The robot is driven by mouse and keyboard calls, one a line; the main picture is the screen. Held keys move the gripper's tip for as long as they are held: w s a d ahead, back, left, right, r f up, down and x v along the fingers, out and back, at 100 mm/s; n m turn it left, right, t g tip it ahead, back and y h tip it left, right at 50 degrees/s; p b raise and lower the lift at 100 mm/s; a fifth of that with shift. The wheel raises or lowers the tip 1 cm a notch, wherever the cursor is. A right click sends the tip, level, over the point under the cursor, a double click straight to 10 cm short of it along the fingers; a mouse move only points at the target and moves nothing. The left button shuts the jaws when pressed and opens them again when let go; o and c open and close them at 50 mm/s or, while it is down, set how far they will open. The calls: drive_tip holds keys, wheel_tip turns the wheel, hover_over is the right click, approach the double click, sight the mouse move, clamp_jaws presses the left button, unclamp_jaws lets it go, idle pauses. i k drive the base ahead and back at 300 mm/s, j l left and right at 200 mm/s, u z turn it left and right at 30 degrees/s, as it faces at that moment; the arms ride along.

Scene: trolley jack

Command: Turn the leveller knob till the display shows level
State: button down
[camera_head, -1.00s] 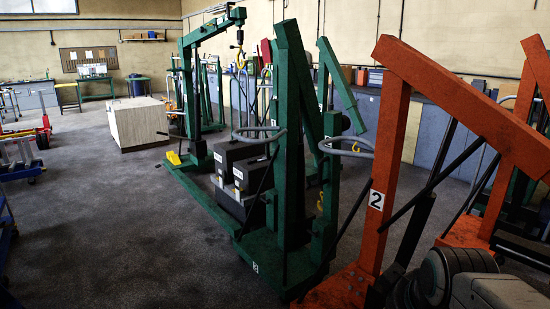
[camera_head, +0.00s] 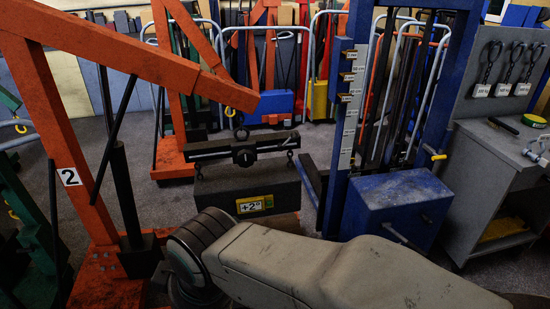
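The leveller (camera_head: 215,152) is a black horizontal beam below the tip of the orange crane boom, with an eye on top. The leveller knob (camera_head: 243,157) is the dark round part at its middle. A dark block (camera_head: 220,187) is below the beam, with links at both ends. The display (camera_head: 254,204) is a yellow-edged panel on the block's front. It appears to read "+2°", with a small green mark beside it. My arm (camera_head: 300,262) reaches in from the bottom, in front of the block's lower part. My gripper cannot be made out.
The orange crane (camera_head: 80,130), marked 2, stands at left. A blue mast stand with a blue box (camera_head: 395,210) is close on the right. A grey bench (camera_head: 490,160) stands beyond it. Trolleys and racks fill the back. Some floor shows between the crane and the blue stand.

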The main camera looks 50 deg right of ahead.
sight(245, 159)
drive_tip(key=z, duration=1.35)
